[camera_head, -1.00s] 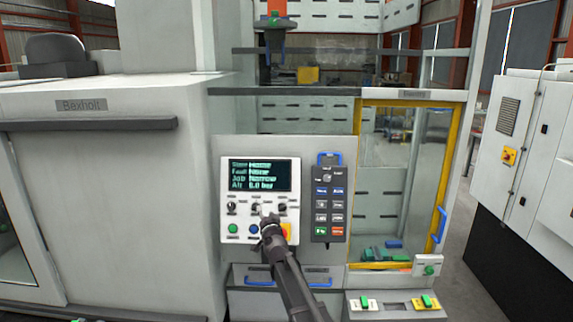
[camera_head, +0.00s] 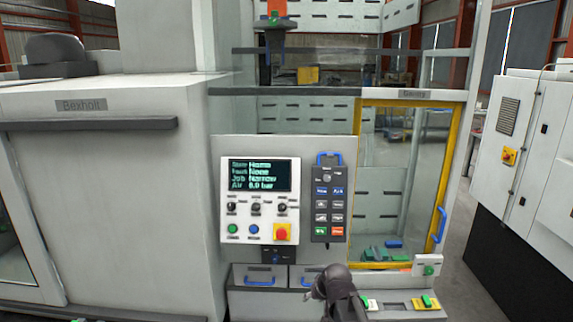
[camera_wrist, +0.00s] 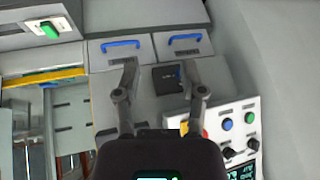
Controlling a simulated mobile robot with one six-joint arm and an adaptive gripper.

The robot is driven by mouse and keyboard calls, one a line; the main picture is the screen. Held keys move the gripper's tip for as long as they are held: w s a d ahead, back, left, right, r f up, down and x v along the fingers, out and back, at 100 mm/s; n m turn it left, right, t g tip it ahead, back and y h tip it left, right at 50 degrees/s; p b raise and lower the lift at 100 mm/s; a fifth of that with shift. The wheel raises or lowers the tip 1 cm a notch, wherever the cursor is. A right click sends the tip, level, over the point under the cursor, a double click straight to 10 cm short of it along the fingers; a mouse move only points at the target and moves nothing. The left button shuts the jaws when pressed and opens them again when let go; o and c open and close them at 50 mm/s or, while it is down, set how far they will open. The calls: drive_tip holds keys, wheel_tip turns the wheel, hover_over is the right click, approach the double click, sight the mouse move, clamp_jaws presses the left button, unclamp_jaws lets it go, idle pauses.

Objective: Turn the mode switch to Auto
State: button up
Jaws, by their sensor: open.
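The control panel (camera_head: 226,184) is a white plate with a dark screen (camera_head: 260,175) reading Home, None, Narrow and 0.0 bar. Below the screen are three black rotary knobs: left (camera_head: 231,208), middle (camera_head: 256,208) and right (camera_head: 282,208). Their labels are too small to read, so I cannot tell which is the mode switch. In the wrist view the panel (camera_wrist: 239,134) is at the lower right, turned over. My gripper (camera_wrist: 167,66) is open and empty there, its fingers spread, apart from the knobs. In the head view its dark end is below and right of the panel.
Under the knobs are a green button (camera_head: 233,229), a blue button (camera_head: 254,230) and a red stop button (camera_head: 282,233) on yellow. A handheld keypad (camera_head: 343,192) hangs to the right. Drawers with blue handles (camera_head: 260,281) project below. A yellow-framed door (camera_head: 356,150) stands at right.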

drive_tip(key=s+d+f+m+g+h, duration=0.1)
drive_tip(key=s+d+f+g+h, duration=0.1)
drive_tip(key=s+d, duration=0.3)
drive_tip(key=s+d+f+g+h, duration=0.1)
drive_tip(key=s+d+g, duration=0.25)
drive_tip(key=s, duration=0.45)
wheel_tip(320, 180, down, 13)
drive_tip(key=s+b, duration=0.2)
drive_tip(key=b, duration=1.1)
drive_tip(key=shift+s+d, duration=0.15)
drive_tip(key=shift+r, duration=0.15)
